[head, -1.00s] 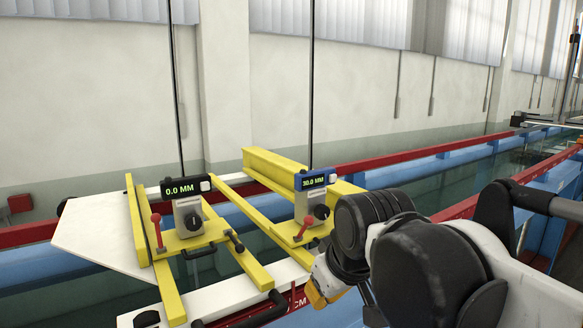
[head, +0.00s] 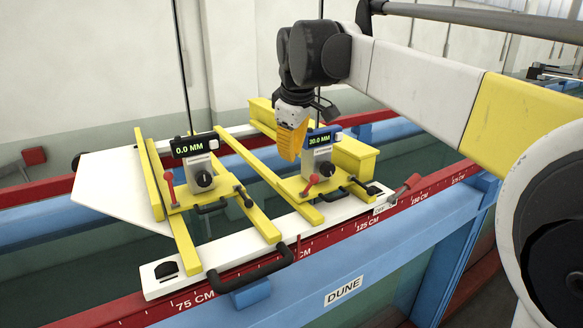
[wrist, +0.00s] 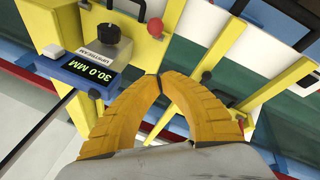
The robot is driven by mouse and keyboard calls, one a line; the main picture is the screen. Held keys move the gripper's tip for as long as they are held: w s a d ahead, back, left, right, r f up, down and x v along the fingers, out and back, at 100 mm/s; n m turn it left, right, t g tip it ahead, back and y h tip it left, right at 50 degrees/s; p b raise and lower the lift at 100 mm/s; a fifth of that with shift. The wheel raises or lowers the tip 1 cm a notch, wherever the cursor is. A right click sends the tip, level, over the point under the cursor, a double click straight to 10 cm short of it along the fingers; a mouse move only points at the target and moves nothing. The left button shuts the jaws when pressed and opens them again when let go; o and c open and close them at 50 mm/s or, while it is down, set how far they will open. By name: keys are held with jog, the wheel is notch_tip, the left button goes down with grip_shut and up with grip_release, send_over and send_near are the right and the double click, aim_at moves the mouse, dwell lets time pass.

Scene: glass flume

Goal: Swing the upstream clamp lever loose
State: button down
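The upstream gauge has a blue-framed display (head: 322,139) and a grey body with a black knob (head: 325,168). The wrist view shows its display (wrist: 84,72) reading 30.0 MM and an UPSTREAM label (wrist: 96,53). A red-tipped lever (head: 312,182) stands at the gauge's left foot; its round red knob (wrist: 155,27) shows beyond my fingertips in the wrist view. My gripper (head: 290,157) points down just left of the upstream display. Its yellow fingers meet at the tips (wrist: 160,76), with nothing seen between them. I see no contact with the lever.
A second gauge (head: 196,146) reading 0.0 MM stands to the left with its own red lever (head: 169,187). Another red handle (head: 408,184) is at the white plate's right end. Yellow rails and black handles (head: 252,268) surround the gauges. Thin vertical rods rise behind them.

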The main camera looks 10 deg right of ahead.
aim_at(308, 188)
jog(key=d+f, duration=0.2)
jog(key=f, duration=0.1)
jog(key=d+f+p, duration=0.1)
jog(key=f, duration=0.1)
jog(key=shift+s, duration=0.3)
jog(key=shift+s+d+t, duration=0.15)
jog(key=shift+s+t, duration=0.25)
jog(key=shift+b, duration=0.35)
jog(key=shift+s+d+f+m+t+y+b, duration=0.15)
jog(key=shift+s+f+t+y+b, duration=0.15)
jog(key=shift+s+t+b, duration=0.35)
jog(key=shift+s+d+f+m+t+y+b, duration=0.1)
jog(key=shift+s+d+f+t+y+b, duration=0.2)
jog(key=shift+t+b, duration=0.55)
jog(key=shift+s+d+f+m+t+y+b, duration=0.15)
jog(key=shift+s+f+t+b, duration=0.35)
jog(key=shift+t, duration=0.5)
jog(key=shift+s, duration=0.2)
jog(key=shift+s+f, duration=0.1)
